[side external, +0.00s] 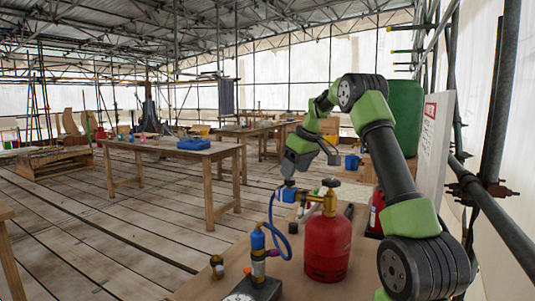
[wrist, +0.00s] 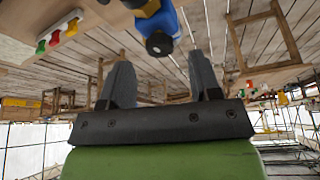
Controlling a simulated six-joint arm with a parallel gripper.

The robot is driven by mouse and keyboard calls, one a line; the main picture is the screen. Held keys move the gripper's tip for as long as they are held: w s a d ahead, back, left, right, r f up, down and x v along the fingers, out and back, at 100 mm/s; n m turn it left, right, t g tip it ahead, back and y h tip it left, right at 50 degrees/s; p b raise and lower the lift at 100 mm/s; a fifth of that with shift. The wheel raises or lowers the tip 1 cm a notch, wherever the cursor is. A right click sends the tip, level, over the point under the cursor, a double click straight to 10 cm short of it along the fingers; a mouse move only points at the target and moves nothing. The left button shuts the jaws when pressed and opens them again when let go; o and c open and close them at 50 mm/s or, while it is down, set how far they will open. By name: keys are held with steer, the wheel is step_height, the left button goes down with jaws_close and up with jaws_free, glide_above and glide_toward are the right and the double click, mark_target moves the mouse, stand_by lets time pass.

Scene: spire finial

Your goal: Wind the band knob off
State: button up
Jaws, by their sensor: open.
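A red gas cylinder (side external: 328,245) stands upright on the bench, with a brass valve and a round knob (side external: 331,183) on top. A blue regulator body (side external: 286,194) sits to the left of the valve, joined by a brass fitting. In the wrist view the blue body (wrist: 167,22) shows a dark round knob end (wrist: 159,43). I cannot tell for sure which part is the band knob. My gripper (side external: 302,172) is open and empty, just above the blue body. In the wrist view my gripper (wrist: 162,70) has its fingers apart, with the dark knob beyond the fingertips.
A blue hose (side external: 275,225) loops from the regulator to an upright blue and brass fitting (side external: 258,242) on a dark block. A small brass piece (side external: 217,266) stands at the bench's left. A sign board (side external: 433,145) and scaffold poles stand on the right.

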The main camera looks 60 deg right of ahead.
steer(key=v, duration=0.7)
steer(key=w+a+r, duration=0.1)
steer(key=a+r, duration=0.1)
steer(key=a, duration=0.5)
steer(key=w+a+r, duration=0.1)
steer(key=a+r, duration=0.1)
steer(key=a, duration=0.5)
steer(key=s+a+t, duration=0.1)
steer(key=s+a, duration=0.2)
steer(key=a, duration=0.3)
steer(key=s+a+f+t+y, duration=0.1)
steer(key=s+a, duration=0.1)
steer(key=a, duration=0.5)
steer(key=shift+s+a+m+y, duration=0.2)
steer(key=shift+s+m+y, duration=0.1)
steer(key=shift+s+m, duration=0.1)
steer(key=shift+f, duration=0.1)
steer(key=m+g+h, duration=0.5)
steer(key=m, duration=0.6)
glide_toward(289, 182)
steer(key=x, duration=0.4)
steer(key=d+x, duration=0.1)
steer(key=x, duration=0.4)
steer(key=shift+w, duration=0.15)
